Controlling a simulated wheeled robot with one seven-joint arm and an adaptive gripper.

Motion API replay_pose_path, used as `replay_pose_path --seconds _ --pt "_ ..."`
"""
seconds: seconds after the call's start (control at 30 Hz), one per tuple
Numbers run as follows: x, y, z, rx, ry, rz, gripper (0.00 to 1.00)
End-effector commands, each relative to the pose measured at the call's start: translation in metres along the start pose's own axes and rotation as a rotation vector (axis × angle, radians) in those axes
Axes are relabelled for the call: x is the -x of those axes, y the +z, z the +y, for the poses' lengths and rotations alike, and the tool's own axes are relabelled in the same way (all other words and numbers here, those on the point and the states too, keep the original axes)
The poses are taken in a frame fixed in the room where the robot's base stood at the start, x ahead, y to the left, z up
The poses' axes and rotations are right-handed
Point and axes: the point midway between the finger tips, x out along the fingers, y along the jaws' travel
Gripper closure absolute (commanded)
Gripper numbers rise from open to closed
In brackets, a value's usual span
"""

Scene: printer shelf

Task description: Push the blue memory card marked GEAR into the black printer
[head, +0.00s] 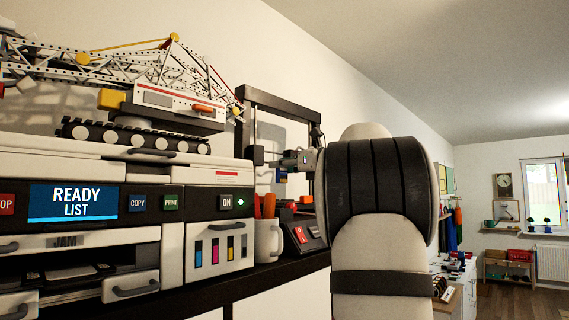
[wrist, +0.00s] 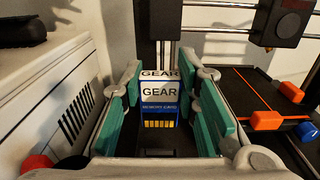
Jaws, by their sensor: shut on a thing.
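The blue memory card (wrist: 160,108) has a white label marked GEAR and gold contacts on its near end. It stands between the green pads of my gripper (wrist: 160,88) in the wrist view, and the gripper is shut on it. The black printer's frame (wrist: 222,46) rises behind and to the right of the card. In the head view the printer (head: 281,104) stands beyond the white printer, partly hidden by my arm. The card slot cannot be made out.
A white printer (head: 90,150) with a READY LIST screen fills the left, and a toy crane (head: 170,100) stands on it. A white mug (head: 268,241) is beside it. Orange and blue pieces (wrist: 266,120) lie at right in the wrist view.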

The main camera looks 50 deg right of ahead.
Motion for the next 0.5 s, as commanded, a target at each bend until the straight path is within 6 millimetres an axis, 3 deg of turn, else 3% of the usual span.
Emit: replay_pose_path --seconds 0.5 --pt "-0.001 -0.045 0.000 0.000 -0.001 0.000 0.89"
